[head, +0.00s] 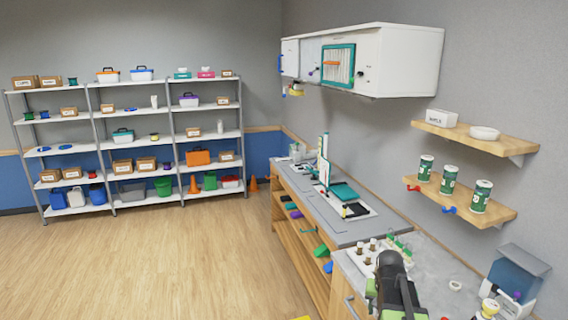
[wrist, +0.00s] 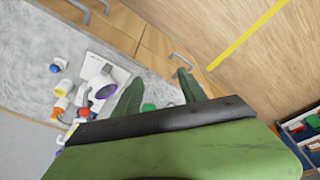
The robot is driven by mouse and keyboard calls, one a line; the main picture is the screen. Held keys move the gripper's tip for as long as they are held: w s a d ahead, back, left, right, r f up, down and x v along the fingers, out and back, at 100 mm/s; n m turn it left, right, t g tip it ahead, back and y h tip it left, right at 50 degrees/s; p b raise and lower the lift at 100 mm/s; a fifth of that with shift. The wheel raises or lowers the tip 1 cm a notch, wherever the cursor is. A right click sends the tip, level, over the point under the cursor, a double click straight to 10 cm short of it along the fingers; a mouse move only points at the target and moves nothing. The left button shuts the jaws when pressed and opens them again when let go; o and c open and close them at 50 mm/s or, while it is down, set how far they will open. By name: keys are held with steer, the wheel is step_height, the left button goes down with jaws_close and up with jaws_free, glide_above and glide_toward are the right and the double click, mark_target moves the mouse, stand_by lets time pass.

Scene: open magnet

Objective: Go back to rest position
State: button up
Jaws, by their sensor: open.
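My gripper (wrist: 160,88) shows in the wrist view as two green fingers standing apart, with nothing between them. It is open and hangs above the front edge of the grey counter and its wooden front. In the head view my dark arm with green parts reaches over the near counter (head: 352,272) at the bottom right; the fingers cannot be made out there. A small green thing (wrist: 148,107) shows between the fingers, lower down.
Small orange, yellow and blue-topped items (wrist: 62,88) stand beside the device. A white wall cabinet (head: 400,62) and wooden shelves (head: 478,138) with green cans are on the right wall. Storage racks (head: 92,108) line the back. The wooden floor (head: 170,265) at left is clear.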

steer(key=s+a+n+g+y, duration=0.1)
steer(key=s+a+n, duration=0.2)
steer(key=a, duration=0.6)
steer(key=s+a+n, duration=0.2)
steer(key=s+a, duration=0.1)
steer(key=a, duration=0.7)
step_height(320, 180, down, 15)
steer(key=s+g+b, duration=0.1)
steer(key=s+b, duration=0.1)
steer(key=b, duration=1.2)
steer(key=shift+a+f+b, duration=0.15)
steer(key=shift+f+b, duration=0.05)
steer(key=shift+b, duration=0.2)
steer(key=shift+s, duration=0.1)
